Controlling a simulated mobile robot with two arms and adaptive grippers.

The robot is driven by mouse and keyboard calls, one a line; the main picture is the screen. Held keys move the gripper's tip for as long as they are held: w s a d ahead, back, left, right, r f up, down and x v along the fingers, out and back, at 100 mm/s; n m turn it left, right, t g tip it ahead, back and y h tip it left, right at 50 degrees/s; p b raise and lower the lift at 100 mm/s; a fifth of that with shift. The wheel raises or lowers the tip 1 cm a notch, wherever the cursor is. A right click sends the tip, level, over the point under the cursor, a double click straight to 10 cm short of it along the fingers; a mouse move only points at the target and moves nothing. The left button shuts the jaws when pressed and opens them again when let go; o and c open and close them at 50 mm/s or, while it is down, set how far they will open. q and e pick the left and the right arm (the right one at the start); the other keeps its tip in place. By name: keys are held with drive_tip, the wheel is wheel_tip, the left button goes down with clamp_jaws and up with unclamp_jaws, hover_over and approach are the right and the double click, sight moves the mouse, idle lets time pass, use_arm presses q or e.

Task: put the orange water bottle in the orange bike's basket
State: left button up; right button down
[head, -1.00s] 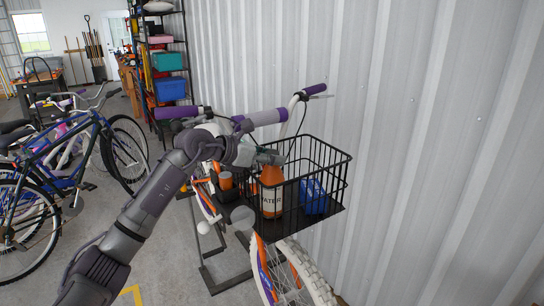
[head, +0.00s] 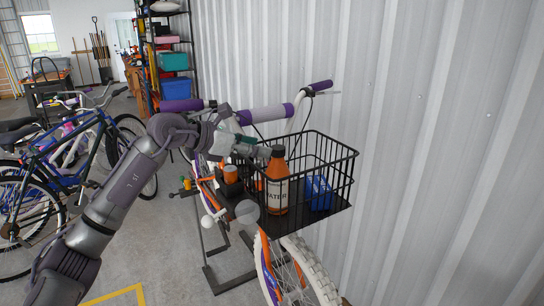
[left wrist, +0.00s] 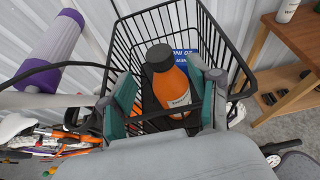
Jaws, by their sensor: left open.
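The orange water bottle (head: 277,185), with a black cap and a "WATER" label, stands upright inside the black wire basket (head: 302,222) on the front of the orange bike (head: 264,256). In the left wrist view the bottle (left wrist: 174,92) is inside the basket (left wrist: 150,9) too. My left gripper (head: 258,148) is open, at the basket's near left side, beside the bottle's upper part. In the left wrist view its teal fingers (left wrist: 163,72) are spread to either side of the bottle, with gaps visible. My right gripper is not in view.
A blue box (head: 319,193) sits in the basket right of the bottle. The white metal wall (head: 420,150) is close behind. Purple-gripped handlebars (head: 266,114) rise beside my left arm. Other bikes (head: 50,175) stand at left. A wooden shelf (left wrist: 272,50) shows in the left wrist view.

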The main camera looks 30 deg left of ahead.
use_arm(q)
drive_tip(key=b+v, duration=0.1)
drive_tip(key=v, duration=0.4)
drive_tip(key=shift+s, duration=0.1)
idle(0.5)
